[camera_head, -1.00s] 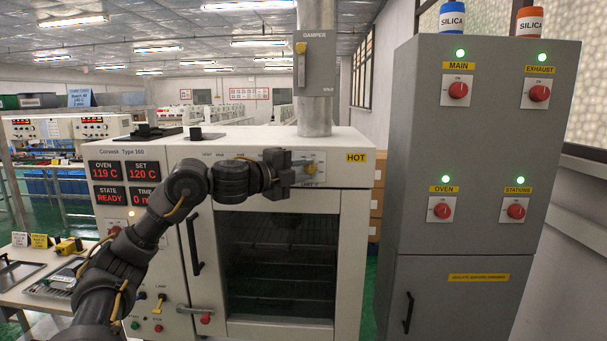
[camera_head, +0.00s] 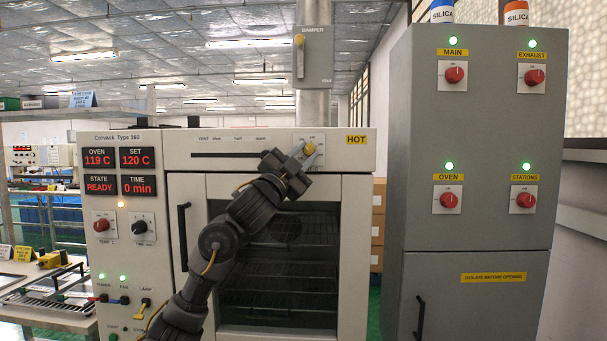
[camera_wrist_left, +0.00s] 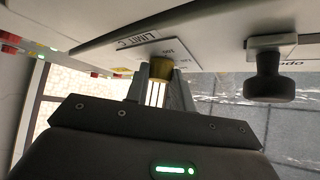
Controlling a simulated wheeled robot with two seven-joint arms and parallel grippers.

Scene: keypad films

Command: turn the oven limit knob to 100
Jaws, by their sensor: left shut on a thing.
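In the left wrist view the knob (camera_wrist_left: 161,68) shows between my fingers, beside a "LIMIT C" label (camera_wrist_left: 138,40) and a partly readable scale. My left gripper (camera_head: 304,156) reaches up from the lower left and is shut on the knob. The knob's exact pointer setting cannot be read. My right gripper is not in view.
The oven door (camera_head: 282,270) is shut below the panel, marked HOT. A damper box (camera_head: 314,60) sits on the duct above. A grey cabinet (camera_head: 478,130) with red switches stands right. A black handle (camera_wrist_left: 268,80) juts out near the knob in the wrist view.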

